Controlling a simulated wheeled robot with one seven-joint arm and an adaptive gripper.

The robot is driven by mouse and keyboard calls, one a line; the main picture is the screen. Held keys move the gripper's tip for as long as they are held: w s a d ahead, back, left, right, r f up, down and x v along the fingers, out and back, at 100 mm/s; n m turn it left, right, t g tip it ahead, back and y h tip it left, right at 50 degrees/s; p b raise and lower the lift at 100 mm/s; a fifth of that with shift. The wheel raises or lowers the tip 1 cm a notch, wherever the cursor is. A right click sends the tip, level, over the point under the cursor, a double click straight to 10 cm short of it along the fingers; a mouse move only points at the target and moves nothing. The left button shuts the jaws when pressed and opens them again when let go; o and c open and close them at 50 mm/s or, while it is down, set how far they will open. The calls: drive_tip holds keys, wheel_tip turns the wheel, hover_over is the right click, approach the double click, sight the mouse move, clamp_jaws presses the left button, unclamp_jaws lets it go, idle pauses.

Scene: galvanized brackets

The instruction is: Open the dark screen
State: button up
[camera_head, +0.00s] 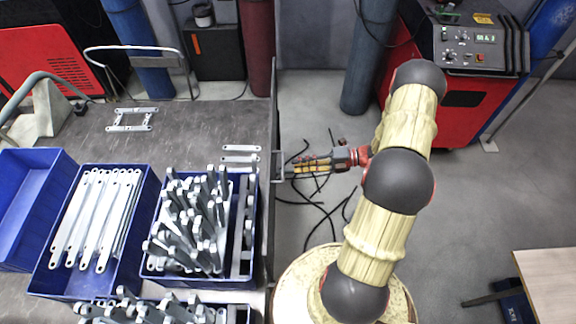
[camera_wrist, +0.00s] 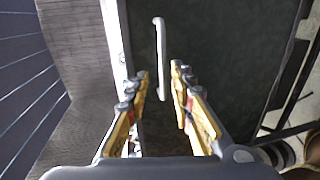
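The dark screen (camera_head: 273,110) stands upright along the right edge of the grey worktable and shows almost edge-on in the head view. In the wrist view its dark face (camera_wrist: 225,50) fills the middle and right. A pale upright bar handle (camera_wrist: 159,60) is on that face. My gripper (camera_head: 289,172) reaches leftward to the screen at about mid-length. In the wrist view my gripper (camera_wrist: 159,82) is open, with one yellow finger on each side of the handle. I see a gap between the handle and each finger. How deep the handle sits between the fingers is unclear.
Blue crates (camera_head: 148,182) of metal brackets stand on the worktable (camera_head: 205,125), left of the screen. Loose brackets (camera_head: 241,150) lie near its edge. Black cables (camera_head: 320,215) lie on the floor below my gripper. A red welding machine (camera_head: 460,110) stands at the back right.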

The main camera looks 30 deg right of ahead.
drive_tip(key=v, duration=0.5)
drive_tip(key=shift+s+d+r, duration=0.1)
idle(0.5)
